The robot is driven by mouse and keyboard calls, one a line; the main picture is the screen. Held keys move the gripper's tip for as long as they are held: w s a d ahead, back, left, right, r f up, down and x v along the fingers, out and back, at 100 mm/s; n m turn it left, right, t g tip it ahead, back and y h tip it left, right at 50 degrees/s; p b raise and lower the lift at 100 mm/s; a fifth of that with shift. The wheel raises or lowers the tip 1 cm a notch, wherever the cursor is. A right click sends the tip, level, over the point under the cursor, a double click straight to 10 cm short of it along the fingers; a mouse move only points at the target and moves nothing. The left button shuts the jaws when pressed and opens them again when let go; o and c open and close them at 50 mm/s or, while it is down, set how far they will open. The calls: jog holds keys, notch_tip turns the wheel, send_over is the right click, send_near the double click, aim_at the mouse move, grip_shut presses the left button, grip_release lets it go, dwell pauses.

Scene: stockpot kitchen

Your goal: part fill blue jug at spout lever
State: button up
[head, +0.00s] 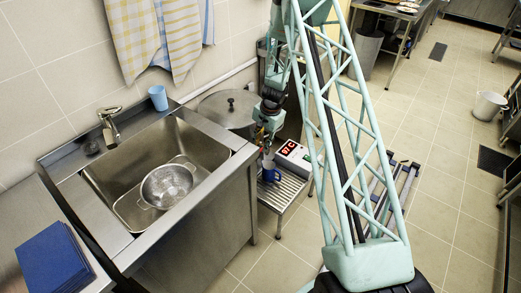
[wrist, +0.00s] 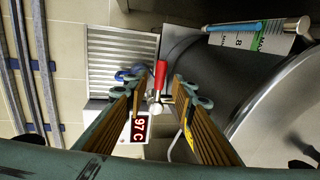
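The blue jug (head: 270,175) stands on a slatted metal stand (head: 284,190) beside the large pot. In the wrist view only part of the jug (wrist: 128,74) shows, next to my left finger, which hides some of it. The red spout lever (wrist: 160,73) lies between my fingertips in the wrist view, above a pale metal fitting. My gripper (wrist: 158,88) is open, with a finger on each side of the lever and gaps visible. In the head view my gripper (head: 267,133) is just above the jug. The water level in the jug cannot be seen.
The lidded pot (head: 228,108) stands behind the stand. A display box reading 97 C (head: 295,157) sits right of the jug. The sink (head: 130,190) at left holds a metal colander (head: 168,186). A blue cup (head: 158,97) stands on its back ledge. Rails lie on the floor at right.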

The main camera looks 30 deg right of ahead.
jog(key=shift+w+a+f, duration=0.1)
jog(key=shift+w+f, duration=0.1)
jog(key=shift+f, duration=0.65)
jog(key=shift+w+f, duration=0.15)
jog(key=shift+f, duration=0.65)
jog(key=shift+c, duration=0.9)
grip_shut()
